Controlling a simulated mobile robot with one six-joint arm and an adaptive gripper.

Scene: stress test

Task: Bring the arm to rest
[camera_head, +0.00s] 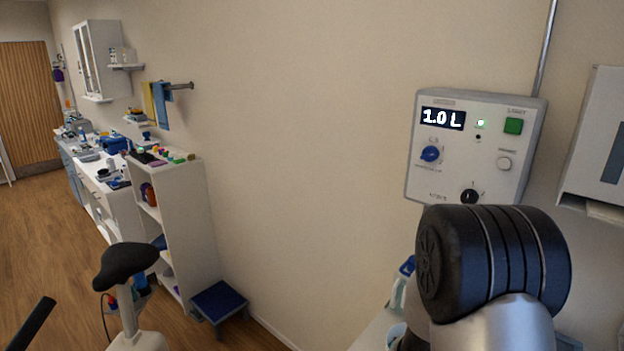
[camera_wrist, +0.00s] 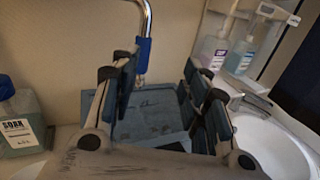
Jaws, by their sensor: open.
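My gripper (camera_wrist: 160,88) shows in the wrist view with its fingers apart and nothing between them. It faces a blue-grey panel or tray (camera_wrist: 150,112) by the sink, in front of a chrome pipe with a blue sleeve (camera_wrist: 143,55). I cannot tell how far it is from these. In the head view my arm's dark joint and a silver link fill the lower right. The gripper itself is hidden there.
A sink (camera_wrist: 265,143), bottles (camera_wrist: 240,55) and a soap bottle (camera_wrist: 18,125) are close around the gripper. A wall control box (camera_head: 474,146) reads 1.0 L above my arm. A shelf unit (camera_head: 190,215), blue-topped stool (camera_head: 219,300) and black saddle seat (camera_head: 125,264) stand left.

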